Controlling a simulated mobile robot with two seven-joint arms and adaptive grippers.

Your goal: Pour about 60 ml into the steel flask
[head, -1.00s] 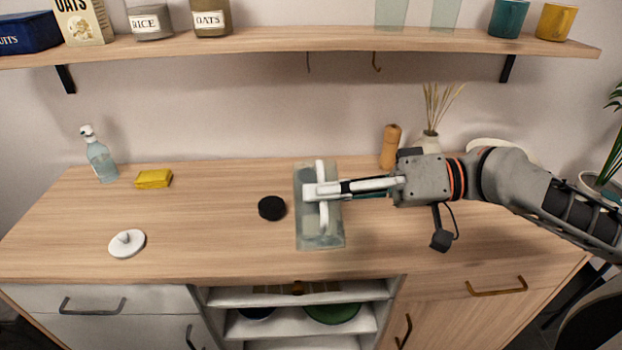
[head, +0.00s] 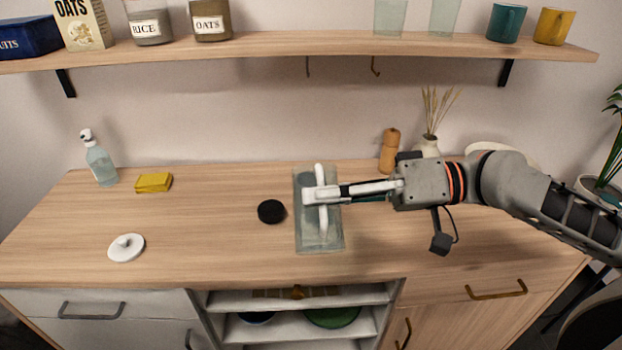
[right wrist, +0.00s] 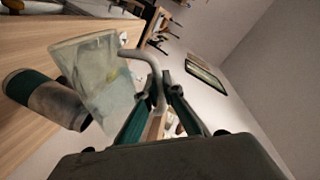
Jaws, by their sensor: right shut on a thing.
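My right gripper (head: 313,196) is shut on the pale handle of a clear pitcher (head: 322,236), above the middle of the counter. The pitcher also shows in the right wrist view (right wrist: 98,75), tilted in that picture, with the gripper (right wrist: 164,84) at its handle. A grey cylinder with a dark green end, which looks like the steel flask (right wrist: 58,103), is beside the pitcher there. In the head view the flask is hidden or only vaguely visible through the pitcher. I cannot tell whether liquid is flowing. My left gripper is not in view.
A black round lid (head: 271,211) lies left of the pitcher, and a white knobbed lid (head: 126,248) farther left. A yellow sponge (head: 153,182) and soap bottle (head: 100,165) stand at the back left. A wooden mill (head: 389,152) and reed vase (head: 428,145) stand behind my right arm.

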